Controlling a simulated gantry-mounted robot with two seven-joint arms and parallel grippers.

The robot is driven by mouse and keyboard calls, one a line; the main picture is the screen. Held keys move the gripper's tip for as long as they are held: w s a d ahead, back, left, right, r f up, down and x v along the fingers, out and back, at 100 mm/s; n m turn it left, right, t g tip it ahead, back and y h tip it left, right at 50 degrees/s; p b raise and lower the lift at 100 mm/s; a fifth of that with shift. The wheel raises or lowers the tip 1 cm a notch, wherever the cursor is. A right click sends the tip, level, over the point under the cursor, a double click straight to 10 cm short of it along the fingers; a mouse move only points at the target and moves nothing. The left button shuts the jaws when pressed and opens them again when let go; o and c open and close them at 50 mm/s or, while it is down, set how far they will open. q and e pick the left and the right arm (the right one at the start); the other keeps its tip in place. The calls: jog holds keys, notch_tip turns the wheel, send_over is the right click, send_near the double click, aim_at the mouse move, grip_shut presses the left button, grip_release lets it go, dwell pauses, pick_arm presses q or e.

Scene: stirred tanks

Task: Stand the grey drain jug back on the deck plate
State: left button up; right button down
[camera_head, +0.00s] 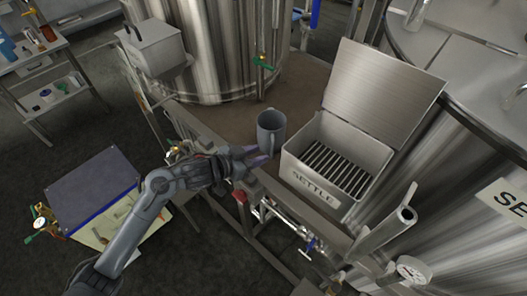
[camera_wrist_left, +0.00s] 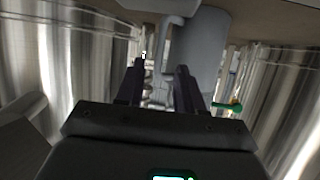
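The grey drain jug (camera_head: 268,124) appears upright in the head view, over the front part of the brown deck plate (camera_head: 222,122). I cannot tell whether its base touches the plate. My left gripper (camera_head: 262,154) is at the jug's lower near side. My right gripper is not in view.
A steel box marked SETTLE (camera_head: 312,192), lid up with a slotted grate inside, stands right of the jug. Large steel tanks (camera_head: 215,50) flank the deck. A green-handled valve (camera_head: 263,63) is behind the jug. Pipes and a blue-handled valve (camera_head: 309,246) are below the deck's front edge.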

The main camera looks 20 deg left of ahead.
pick_arm(q)
jog(key=v, duration=0.8)
jog(key=s+f+n+g+y, duration=0.1)
jog(key=s+f+g+y, duration=0.1)
jog(key=s+f, duration=0.3)
jog(key=s+d+f+n+g+y, duration=0.1)
jog(key=s+f, duration=0.4)
jog(key=s, duration=0.6)
jog(key=s+f+n+g+y, duration=0.2)
jog(key=s+f+g, duration=0.3)
jog(key=s, duration=0.3)
jog(key=shift+d+y+p, duration=0.25)
jog(key=shift+y+p, duration=0.15)
jog(key=shift+y, duration=0.3)
jog(key=shift+w+f, duration=0.1)
notch_tip(320, 180, up, 22)
jog(key=p, duration=2.1)
jog(key=shift+f, duration=0.25)
jog(key=shift+f, duration=0.15)
